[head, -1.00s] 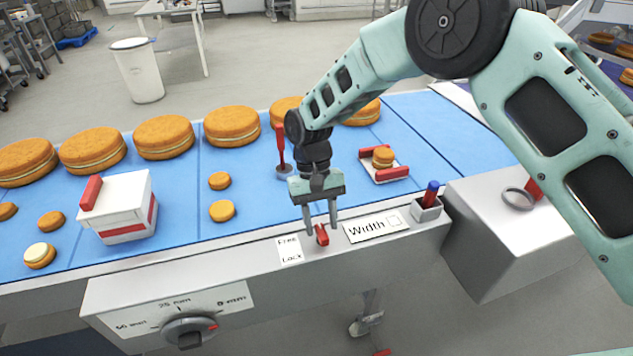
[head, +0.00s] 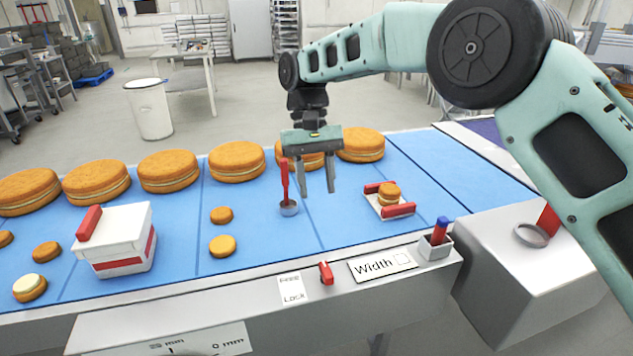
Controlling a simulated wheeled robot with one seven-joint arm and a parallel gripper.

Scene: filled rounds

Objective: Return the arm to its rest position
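My gripper (head: 316,190) hangs above the blue belt, pointing down, with its two fingers apart and nothing between them. My teal arm reaches in from the right side of the head view, raised over the belt. The red lever (head: 326,272) stands on the front rail, below the gripper and clear of it. A red-handled tool (head: 284,182) stands upright on the belt just left of the fingers; I cannot tell the exact gap in depth.
Several large filled rounds (head: 237,161) line the belt's far side. A white box (head: 116,240) with a red handle and small rounds (head: 222,246) sit at left. A small tray (head: 378,206) with a round, a marker cup (head: 436,242) and a grey block (head: 515,262) are at right.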

